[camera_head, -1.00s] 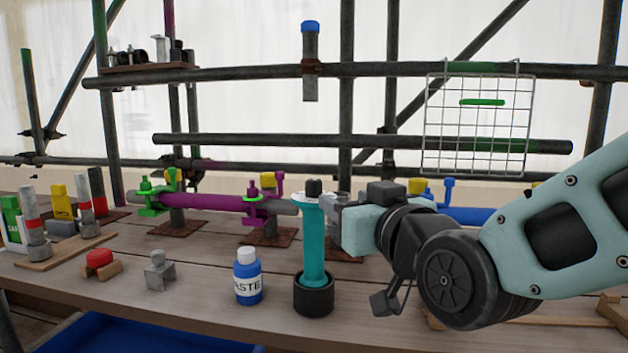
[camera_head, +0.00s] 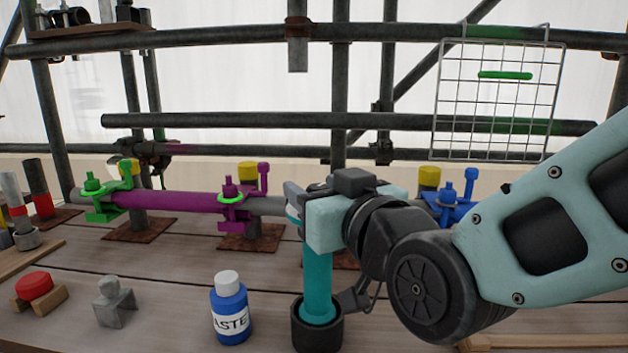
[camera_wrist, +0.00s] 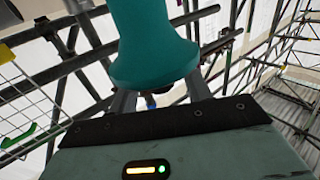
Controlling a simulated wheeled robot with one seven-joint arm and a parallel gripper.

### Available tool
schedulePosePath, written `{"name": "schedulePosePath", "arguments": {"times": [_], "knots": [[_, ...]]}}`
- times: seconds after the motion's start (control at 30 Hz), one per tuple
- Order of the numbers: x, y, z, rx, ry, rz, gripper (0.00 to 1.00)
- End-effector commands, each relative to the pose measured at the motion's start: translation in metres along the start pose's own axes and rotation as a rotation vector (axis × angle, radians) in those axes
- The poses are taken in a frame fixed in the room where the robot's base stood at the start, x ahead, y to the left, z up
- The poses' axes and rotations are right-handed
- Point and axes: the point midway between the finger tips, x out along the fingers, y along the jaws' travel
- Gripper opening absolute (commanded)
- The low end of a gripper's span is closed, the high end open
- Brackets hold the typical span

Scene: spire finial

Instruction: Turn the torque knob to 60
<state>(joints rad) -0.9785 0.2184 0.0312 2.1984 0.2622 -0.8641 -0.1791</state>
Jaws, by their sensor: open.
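A teal upright tool (camera_head: 318,275) stands in a black cup (camera_head: 318,330) on the bench. Its top end and any knob there are hidden behind my gripper (camera_head: 293,202) in the head view. My gripper is open and level at the tool's upper end. In the wrist view the tool's flared teal end (camera_wrist: 155,65) fills the upper middle, in front of my gripper (camera_wrist: 160,100). The fingers show on either side below the flare, and their tips are hidden. A small dark part shows between them. I cannot tell whether they touch it. No scale reading is legible.
A blue paste bottle (camera_head: 230,312) stands left of the cup. A grey block (camera_head: 114,303) and a red-topped piece (camera_head: 35,288) lie further left. Behind runs a purple tube (camera_head: 175,202) with green and purple clamps. A wire grid (camera_head: 497,100) hangs at upper right.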

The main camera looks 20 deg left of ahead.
Motion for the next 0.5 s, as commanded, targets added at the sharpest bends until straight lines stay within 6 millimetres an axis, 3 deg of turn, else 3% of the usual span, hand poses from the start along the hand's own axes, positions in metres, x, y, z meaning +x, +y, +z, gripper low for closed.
{"name": "schedulePosePath", "arguments": {"times": [0.27,0.43,0.5], "knots": [[-0.0004,-0.0001,-0.0001,0.0,0.0,0.0,0.49],[-0.0004,0.0,0.0,0.0,0.0,0.0,0.06],[-0.0004,0.0,-0.0001,0.0,0.0,0.0,0.06]]}}
